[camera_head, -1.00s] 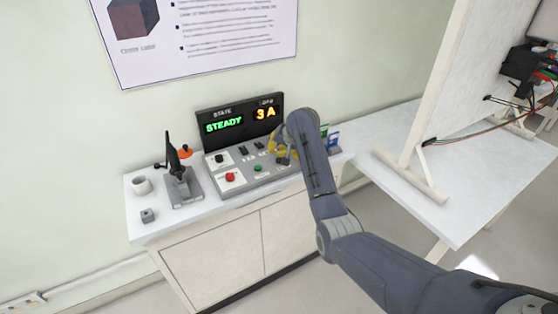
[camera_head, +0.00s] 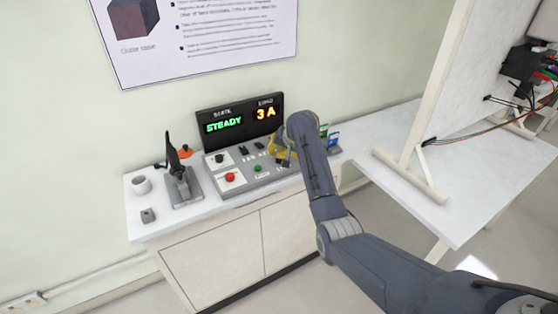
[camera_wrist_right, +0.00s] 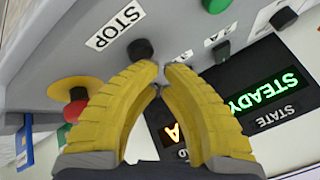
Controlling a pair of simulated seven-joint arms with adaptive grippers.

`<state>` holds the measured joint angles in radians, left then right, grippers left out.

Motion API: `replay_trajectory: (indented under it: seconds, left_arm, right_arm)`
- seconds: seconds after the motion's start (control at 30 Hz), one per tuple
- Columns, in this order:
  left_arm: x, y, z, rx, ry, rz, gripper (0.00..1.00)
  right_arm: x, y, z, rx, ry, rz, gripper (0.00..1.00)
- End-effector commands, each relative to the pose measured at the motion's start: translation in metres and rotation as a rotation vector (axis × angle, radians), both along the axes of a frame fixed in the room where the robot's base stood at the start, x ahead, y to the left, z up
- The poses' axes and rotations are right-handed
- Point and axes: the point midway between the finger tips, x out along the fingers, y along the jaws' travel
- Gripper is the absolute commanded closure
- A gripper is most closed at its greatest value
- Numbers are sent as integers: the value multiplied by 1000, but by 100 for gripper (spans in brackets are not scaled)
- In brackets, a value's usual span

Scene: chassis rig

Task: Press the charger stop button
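The control panel (camera_head: 245,184) stands on the white cabinet, with a display (camera_head: 240,118) reading STEADY and 3 A. In the right wrist view a black round button (camera_wrist_right: 140,50) sits beside a STOP label (camera_wrist_right: 115,25). My right gripper (camera_wrist_right: 160,67) has its yellow fingertips nearly meeting, with nothing between them, close to the black button. I cannot tell whether they touch it. In the head view the right gripper (camera_head: 284,158) is over the panel's right part, and my own arm partly hides it. My left gripper is not in view.
A red button (camera_head: 230,176) and a green button (camera_head: 257,168) are on the panel. A red knob on a yellow base (camera_wrist_right: 75,90) lies beside the fingers.

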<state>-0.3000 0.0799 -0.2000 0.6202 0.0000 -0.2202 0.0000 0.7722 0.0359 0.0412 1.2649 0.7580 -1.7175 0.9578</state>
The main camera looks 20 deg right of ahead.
Motion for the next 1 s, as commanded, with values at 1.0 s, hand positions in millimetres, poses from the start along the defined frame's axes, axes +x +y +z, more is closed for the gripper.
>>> replay_trajectory:
  seconds: [1.0]
  left_arm:
    - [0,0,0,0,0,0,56]
  right_arm:
    - [0,0,-8,0,0,0,100]
